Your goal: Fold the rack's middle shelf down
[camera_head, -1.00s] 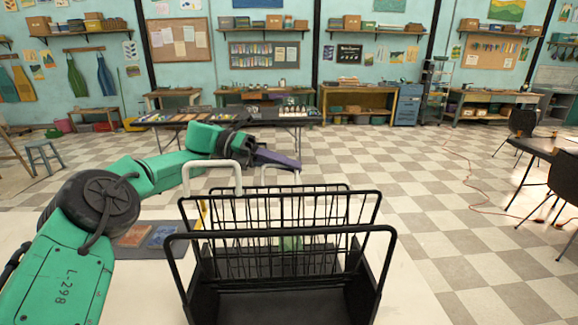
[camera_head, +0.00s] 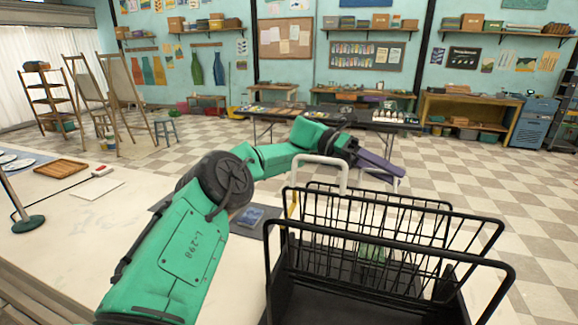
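The black wire rack (camera_head: 392,285) stands close in front, at the lower right of the head view. Its tall wire panels stand upright, one behind another, over a dark flat base. I cannot tell which part is the middle shelf. My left arm reaches in from the lower left, and its purple gripper (camera_head: 381,167) is beyond the rack's far side, apart from the wires in the picture. Whether its fingers are open or shut does not show. My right gripper is out of view.
White curved tubes (camera_head: 319,159) rise behind the rack. A green piece (camera_head: 371,253) shows through its wires. A blue picture card (camera_head: 250,216) lies on a dark mat left of it. A wooden tray (camera_head: 61,170) is far left on the pale table (camera_head: 65,245), which has free room.

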